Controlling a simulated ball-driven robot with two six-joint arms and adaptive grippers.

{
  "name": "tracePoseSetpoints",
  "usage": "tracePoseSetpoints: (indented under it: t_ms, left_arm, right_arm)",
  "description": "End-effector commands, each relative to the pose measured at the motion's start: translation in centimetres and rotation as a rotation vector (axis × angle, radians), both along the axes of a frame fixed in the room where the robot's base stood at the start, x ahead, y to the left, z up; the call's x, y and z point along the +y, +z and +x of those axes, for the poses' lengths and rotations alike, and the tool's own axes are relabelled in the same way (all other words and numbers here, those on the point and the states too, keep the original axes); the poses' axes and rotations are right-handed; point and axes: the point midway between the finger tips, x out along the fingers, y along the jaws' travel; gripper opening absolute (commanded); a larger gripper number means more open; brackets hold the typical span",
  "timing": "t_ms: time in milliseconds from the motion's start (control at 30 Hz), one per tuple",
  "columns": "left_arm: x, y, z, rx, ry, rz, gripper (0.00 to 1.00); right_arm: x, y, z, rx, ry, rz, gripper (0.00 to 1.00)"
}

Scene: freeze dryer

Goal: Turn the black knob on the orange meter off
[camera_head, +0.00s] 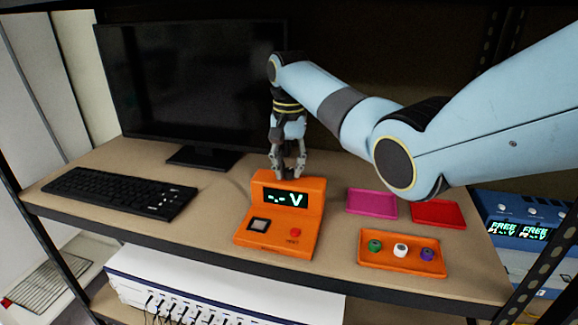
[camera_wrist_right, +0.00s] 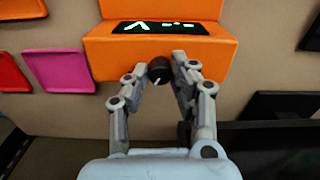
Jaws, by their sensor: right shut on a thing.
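The orange meter (camera_head: 283,215) stands on the shelf in the middle of the head view. Its display (camera_head: 286,196) is lit and shows dashes and a "V". In the right wrist view the meter (camera_wrist_right: 215,50) fills the top, with the black knob (camera_wrist_right: 158,71) on its back edge and a light mark on the knob. My right gripper (camera_head: 288,172) reaches down behind the meter. In the right wrist view its fingers (camera_wrist_right: 165,66) are closed around the knob, one at each side. The knob is hidden in the head view. My left gripper is not in view.
A black monitor (camera_head: 190,85) stands behind, with a keyboard (camera_head: 120,193) at left. Right of the meter lie a magenta tray (camera_head: 371,203), a red tray (camera_head: 438,213) and an orange tray (camera_head: 380,262) with green, white and purple pieces. Bare shelf lies between keyboard and meter.

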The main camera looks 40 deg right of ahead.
Motion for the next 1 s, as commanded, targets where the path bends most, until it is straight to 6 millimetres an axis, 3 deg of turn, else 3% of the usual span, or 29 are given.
tracePoseSetpoints:
  t_ms: [1000]
  left_arm:
    - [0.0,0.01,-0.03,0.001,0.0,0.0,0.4]
  right_arm:
    - [0.07,0.15,0.14,-0.004,0.938,-0.001,0.0]
